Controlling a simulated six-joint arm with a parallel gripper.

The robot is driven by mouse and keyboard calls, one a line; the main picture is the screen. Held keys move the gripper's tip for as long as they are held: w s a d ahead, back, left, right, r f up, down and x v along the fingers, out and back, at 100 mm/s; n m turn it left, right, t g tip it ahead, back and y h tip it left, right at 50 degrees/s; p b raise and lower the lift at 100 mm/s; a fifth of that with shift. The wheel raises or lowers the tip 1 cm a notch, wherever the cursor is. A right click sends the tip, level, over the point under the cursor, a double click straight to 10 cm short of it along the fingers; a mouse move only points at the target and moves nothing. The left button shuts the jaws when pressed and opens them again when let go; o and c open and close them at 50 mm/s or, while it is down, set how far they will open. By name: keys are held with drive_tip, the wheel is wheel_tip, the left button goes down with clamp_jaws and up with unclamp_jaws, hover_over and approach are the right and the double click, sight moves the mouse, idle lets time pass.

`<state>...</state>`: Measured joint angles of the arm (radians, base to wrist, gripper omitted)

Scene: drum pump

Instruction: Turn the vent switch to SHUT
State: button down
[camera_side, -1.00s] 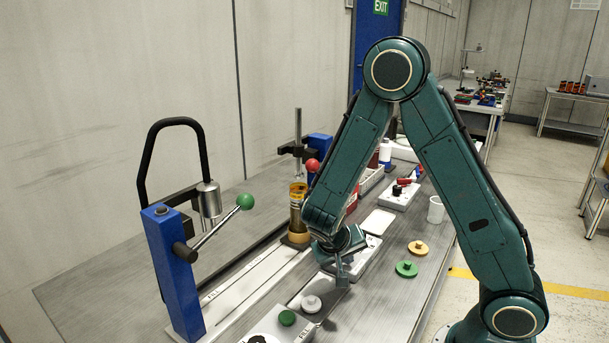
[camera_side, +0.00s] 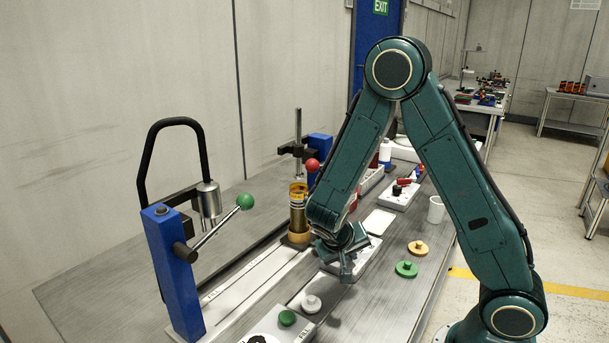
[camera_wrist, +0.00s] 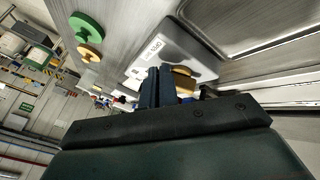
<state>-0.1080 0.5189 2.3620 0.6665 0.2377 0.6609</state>
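My gripper (camera_side: 346,276) points down at the near end of a pale box (camera_side: 368,256) on the bench in the side view. In the wrist view its two dark fingers (camera_wrist: 158,86) stand side by side with almost no gap, and nothing clearly shows between them.
A green disc (camera_side: 406,269) and an orange disc (camera_side: 418,248) lie right of the box. A box with a green button (camera_side: 287,317) and a white knob (camera_side: 311,304) are nearer. A green-balled lever (camera_side: 245,201) rises at left.

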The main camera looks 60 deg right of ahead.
drive_tip(key=shift+w, duration=0.5)
drive_tip(key=shift+a, duration=0.15)
drive_tip(key=shift+s+a, duration=0.25)
drive_tip(key=shift+a, duration=0.1)
drive_tip(key=s+a, duration=0.2)
drive_tip(key=shift+s+a+r, duration=0.15)
drive_tip(key=shift+a+r, duration=0.05)
drive_tip(key=shift+a, duration=0.1)
drive_tip(key=s+a+r, duration=0.1)
drive_tip(key=s+r, duration=0.4)
drive_tip(key=r, duration=0.2)
drive_tip(key=shift+s+a+r, duration=0.25)
drive_tip(key=shift+s, duration=0.05)
drive_tip(key=shift+r, duration=0.1)
idle(0.3)
